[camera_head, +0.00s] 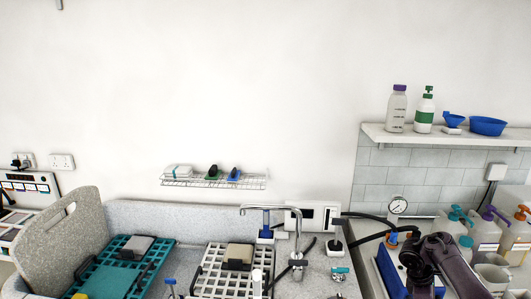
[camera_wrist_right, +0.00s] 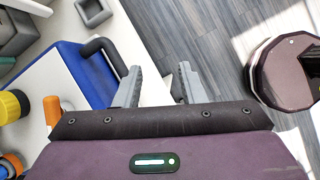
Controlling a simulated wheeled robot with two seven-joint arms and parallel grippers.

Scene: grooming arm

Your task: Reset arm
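My right arm (camera_head: 445,262), dark purple and black, is bent over the right end of the counter in the head view. Its fingertips are hard to make out there. In the right wrist view my right gripper (camera_wrist_right: 160,85) is open. Its two grey fingers stand apart with nothing held between them. The fingers are close to the edge of a white surface, with grey floor beyond. A blue case (camera_wrist_right: 78,75) with a black handle (camera_wrist_right: 102,52) lies just left of the fingers; whether they touch is unclear. My left gripper is not in view.
A tap (camera_head: 297,240) and a white rack (camera_head: 215,275) are at the middle of the counter. Pump bottles (camera_head: 488,232) crowd the right side. A wall shelf (camera_head: 440,135) holds bottles and blue bowls. Grey floor (camera_wrist_right: 215,45) is open in the wrist view.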

